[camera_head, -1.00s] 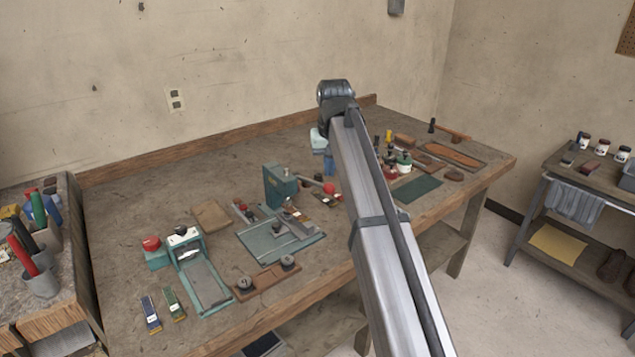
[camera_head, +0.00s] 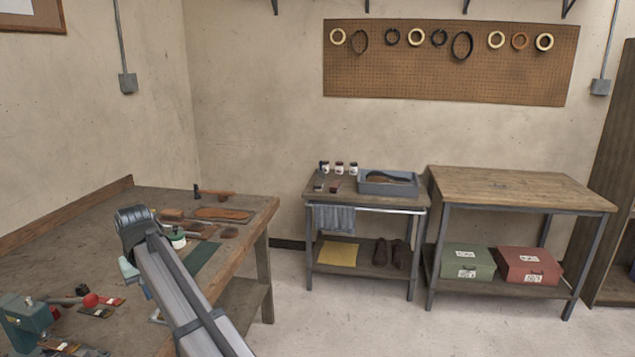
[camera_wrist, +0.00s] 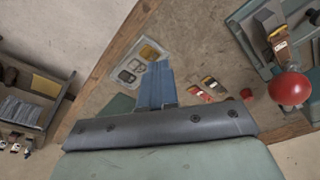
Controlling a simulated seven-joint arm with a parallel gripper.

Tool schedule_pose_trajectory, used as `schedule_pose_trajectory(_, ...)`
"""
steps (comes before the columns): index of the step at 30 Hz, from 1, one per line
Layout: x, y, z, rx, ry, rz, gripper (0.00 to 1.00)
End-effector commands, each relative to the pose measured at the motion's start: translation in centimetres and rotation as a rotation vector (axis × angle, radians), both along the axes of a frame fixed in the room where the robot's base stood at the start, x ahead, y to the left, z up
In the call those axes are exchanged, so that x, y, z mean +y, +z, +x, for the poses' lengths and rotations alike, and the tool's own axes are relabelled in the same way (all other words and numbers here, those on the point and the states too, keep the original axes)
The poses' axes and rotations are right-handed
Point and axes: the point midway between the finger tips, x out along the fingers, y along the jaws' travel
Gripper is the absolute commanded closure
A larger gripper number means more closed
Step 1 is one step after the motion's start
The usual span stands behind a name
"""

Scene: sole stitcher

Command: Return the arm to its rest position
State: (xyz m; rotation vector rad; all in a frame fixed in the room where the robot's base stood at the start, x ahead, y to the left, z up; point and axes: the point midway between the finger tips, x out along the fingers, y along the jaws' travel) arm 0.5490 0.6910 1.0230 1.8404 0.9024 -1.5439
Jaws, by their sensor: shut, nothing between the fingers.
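My arm runs up from the bottom left of the head view, over the workbench (camera_head: 60,225). My gripper (camera_head: 149,293) hangs below the arm's end and is mostly hidden behind the arm, with only a bit of teal and blue showing. In the wrist view, the blue fingers of my gripper (camera_wrist: 157,68) are together with nothing between them. They point down over the bench top, close to its wooden edge in the picture. I cannot tell their exact height above it.
A teal press with a red ball knob (camera_wrist: 291,89) stands beside my gripper. A small tray of metal buckles (camera_wrist: 138,66) lies near the fingers. Leather soles (camera_head: 222,214) lie at the bench's far end. A side table (camera_head: 325,200) and a wooden table (camera_head: 520,186) stand apart; floor between is clear.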

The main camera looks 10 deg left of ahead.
Motion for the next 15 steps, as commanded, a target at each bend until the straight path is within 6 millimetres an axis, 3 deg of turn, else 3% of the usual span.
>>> schedule_pose_trajectory(1,-2.8,-2.1,1.6,0.005,-0.034,-0.006,1.00)
schedule_pose_trajectory(6,-10.3,-7.8,6.1,0.018,-0.130,-0.020,1.00)
schedule_pose_trajectory(15,-24.4,-16.9,11.2,0.041,-0.301,-0.041,1.00)
